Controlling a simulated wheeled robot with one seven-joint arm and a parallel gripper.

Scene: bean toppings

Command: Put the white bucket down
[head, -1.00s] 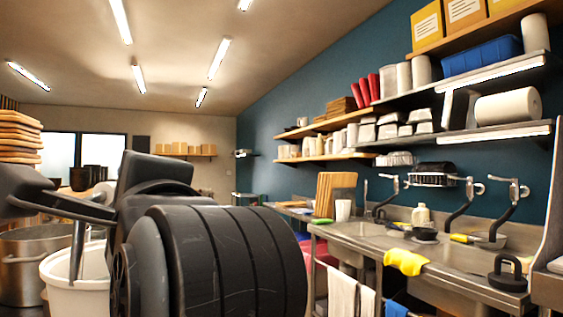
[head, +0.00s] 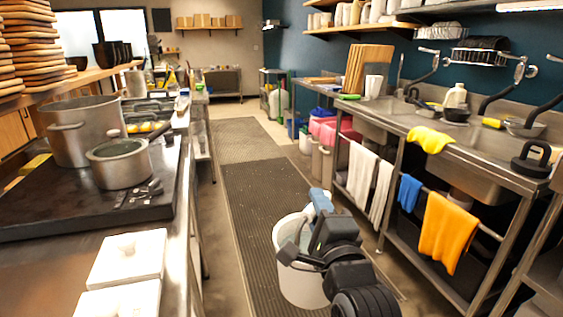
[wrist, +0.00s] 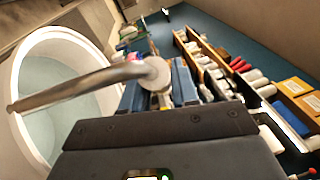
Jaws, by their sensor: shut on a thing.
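The white bucket (head: 300,287) is low over the dark floor mat in the head view, roughly upright and partly hidden behind my arm. I cannot tell whether its base touches the floor. My gripper (head: 320,203) is at the bucket's upper right side, with bluish fingers. In the wrist view, my gripper (wrist: 158,88) is shut on the bucket's metal handle (wrist: 85,86), which reaches left across the bucket's opening. The bucket (wrist: 22,85) shows there at the left as a white rim, with something pale inside.
The dark mat (head: 245,215) runs along the aisle, clear ahead of the bucket. A steel counter with pots (head: 120,165) is on the left. The sink bench (head: 470,165) with hanging cloths (head: 447,230) is on the right. Pink and white containers (head: 325,130) stand farther back.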

